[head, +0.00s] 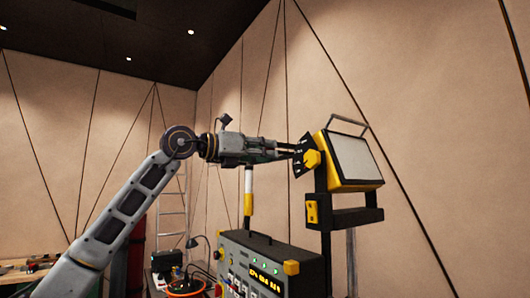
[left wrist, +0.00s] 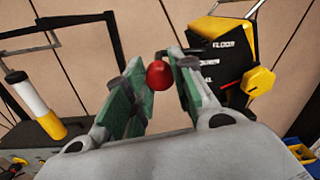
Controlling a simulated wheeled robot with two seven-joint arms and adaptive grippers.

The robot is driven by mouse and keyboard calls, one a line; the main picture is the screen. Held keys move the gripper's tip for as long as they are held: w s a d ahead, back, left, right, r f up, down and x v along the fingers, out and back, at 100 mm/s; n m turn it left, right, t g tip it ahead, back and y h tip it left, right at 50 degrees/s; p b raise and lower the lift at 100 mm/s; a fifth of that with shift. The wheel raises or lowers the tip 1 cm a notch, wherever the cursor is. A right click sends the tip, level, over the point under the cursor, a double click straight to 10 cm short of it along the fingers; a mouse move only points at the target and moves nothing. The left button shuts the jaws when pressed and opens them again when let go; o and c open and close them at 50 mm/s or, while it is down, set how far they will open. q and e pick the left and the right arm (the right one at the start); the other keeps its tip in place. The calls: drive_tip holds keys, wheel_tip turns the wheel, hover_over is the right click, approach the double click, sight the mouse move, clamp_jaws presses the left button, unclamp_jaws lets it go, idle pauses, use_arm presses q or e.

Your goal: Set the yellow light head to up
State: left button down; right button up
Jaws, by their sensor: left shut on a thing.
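The yellow light head (head: 352,160) sits in a black bracket on a stand at the right of the head view, its pale panel facing right and tilted slightly upward. It also shows in the left wrist view (left wrist: 236,38), beside a black plate (left wrist: 208,62) with white lettering, "FLOOD" at the top. A yellow knob (head: 312,159) is on its near side. My left gripper (head: 296,150) reaches the left side of the head. In the left wrist view its green-padded fingers are shut on a red ball knob (left wrist: 159,75). My right gripper is not in view.
A control box (head: 268,262) with a lit display stands below the light. A desk lamp (head: 198,242) and a ladder (head: 172,215) are further left. Wall space above my left arm is clear.

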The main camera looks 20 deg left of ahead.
use_arm(q)
drive_tip(key=c, duration=1.3)
unclamp_jaws()
drive_tip(key=shift+o, duration=0.6)
drive_tip(key=v, duration=1.2)
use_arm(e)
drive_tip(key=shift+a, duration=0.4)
